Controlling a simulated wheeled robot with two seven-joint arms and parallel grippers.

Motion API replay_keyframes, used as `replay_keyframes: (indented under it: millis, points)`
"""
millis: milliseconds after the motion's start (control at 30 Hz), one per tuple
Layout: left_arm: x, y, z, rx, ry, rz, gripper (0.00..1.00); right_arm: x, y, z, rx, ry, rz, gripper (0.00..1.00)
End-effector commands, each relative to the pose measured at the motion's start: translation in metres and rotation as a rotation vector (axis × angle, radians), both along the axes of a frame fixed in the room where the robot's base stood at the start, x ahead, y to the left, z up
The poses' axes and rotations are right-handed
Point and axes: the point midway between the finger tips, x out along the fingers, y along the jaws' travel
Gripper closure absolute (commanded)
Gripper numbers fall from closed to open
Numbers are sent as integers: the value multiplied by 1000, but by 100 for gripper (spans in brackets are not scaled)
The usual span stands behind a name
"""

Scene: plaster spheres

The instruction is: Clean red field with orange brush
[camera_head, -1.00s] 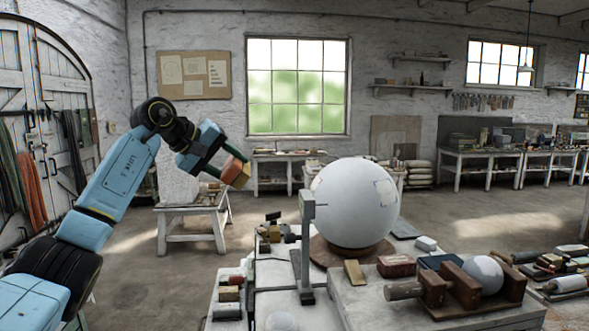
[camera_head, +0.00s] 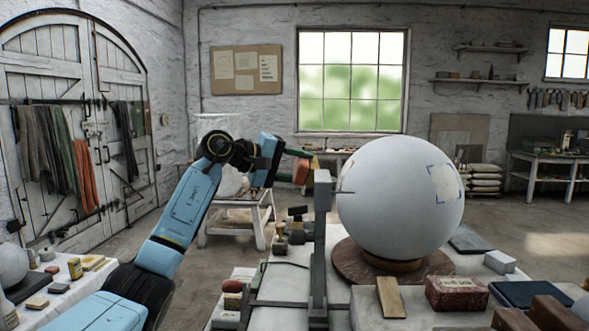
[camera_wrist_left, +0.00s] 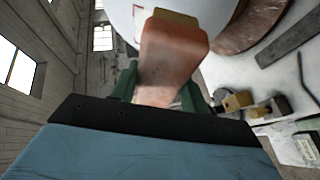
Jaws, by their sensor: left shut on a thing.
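My left gripper (camera_head: 292,165) is shut on an orange brush (camera_head: 302,173), held up just left of the large white sphere (camera_head: 395,215). In the left wrist view, the orange brush (camera_wrist_left: 168,62) sits between the green fingers, with its tan bristle end pointing at the sphere (camera_wrist_left: 205,12). I cannot tell whether the bristles touch it. A small red mark (camera_wrist_left: 137,12) shows on the sphere there; the rest of the red field is hidden or turned away. Blue corner marks frame another field (camera_head: 443,184) on the sphere's right. My right gripper is out of view.
A grey post (camera_head: 321,250) stands close left of the sphere, near the brush. The sphere rests on a round brown base (camera_head: 350,268). A wooden block (camera_head: 390,297), a red-brown brick (camera_head: 456,293) and a blue-grey box (camera_head: 525,294) lie in front.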

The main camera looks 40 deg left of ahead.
Motion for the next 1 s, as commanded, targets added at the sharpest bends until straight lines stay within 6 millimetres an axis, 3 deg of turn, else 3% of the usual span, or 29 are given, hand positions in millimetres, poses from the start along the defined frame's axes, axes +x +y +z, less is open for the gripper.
replay_keyframes:
  millis: [700,1000]
  points:
    - [26,-41,-15,2,-1,-1,80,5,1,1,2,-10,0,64]
    - [27,-42,-15,1,0,0,80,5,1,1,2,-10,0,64]
